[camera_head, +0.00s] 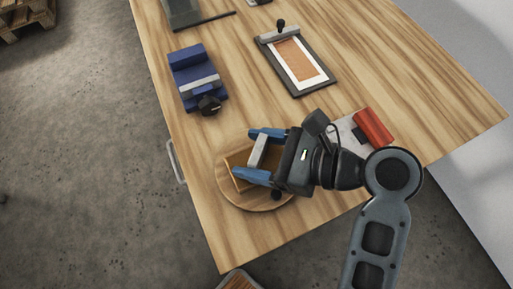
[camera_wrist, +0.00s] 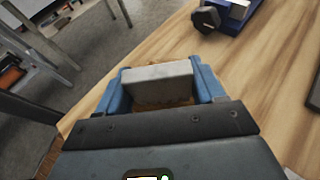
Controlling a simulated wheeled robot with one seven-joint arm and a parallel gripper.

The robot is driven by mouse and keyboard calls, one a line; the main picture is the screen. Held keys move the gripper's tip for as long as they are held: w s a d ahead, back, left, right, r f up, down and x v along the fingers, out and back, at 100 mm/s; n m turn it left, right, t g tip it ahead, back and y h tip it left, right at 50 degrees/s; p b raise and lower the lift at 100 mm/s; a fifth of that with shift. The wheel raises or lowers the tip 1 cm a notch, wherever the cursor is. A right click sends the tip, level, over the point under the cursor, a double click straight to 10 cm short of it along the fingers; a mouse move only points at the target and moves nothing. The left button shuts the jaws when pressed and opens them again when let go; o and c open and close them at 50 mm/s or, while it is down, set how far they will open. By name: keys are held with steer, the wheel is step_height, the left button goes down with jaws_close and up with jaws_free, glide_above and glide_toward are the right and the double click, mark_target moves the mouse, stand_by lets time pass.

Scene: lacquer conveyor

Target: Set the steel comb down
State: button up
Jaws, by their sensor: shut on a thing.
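My gripper (camera_head: 253,154) has its blue fingers closed on the two ends of a pale grey bar, which looks like the steel comb (camera_head: 258,152). The comb also shows in the wrist view (camera_wrist: 157,76) as a plain grey block spanning the fingers. It is over a round wooden board (camera_head: 262,204) near the front left edge of the table. An ochre-brown piece (camera_head: 238,163) shows on the board, under and beside the comb. I cannot tell whether the comb touches it. Any teeth are hidden.
A blue fixture (camera_head: 189,65) with a dark knob stands behind on the left. A clipboard-like holder (camera_head: 295,62) lies at the back. A red-handled tool (camera_head: 373,127) lies to the right, partly behind my arm. The table (camera_head: 430,90) is clear at the right.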

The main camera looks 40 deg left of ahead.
steer(key=o, duration=1.1)
steer(key=shift+o, duration=0.2)
steer(key=v, duration=1.2)
steer(key=shift+r, duration=0.15)
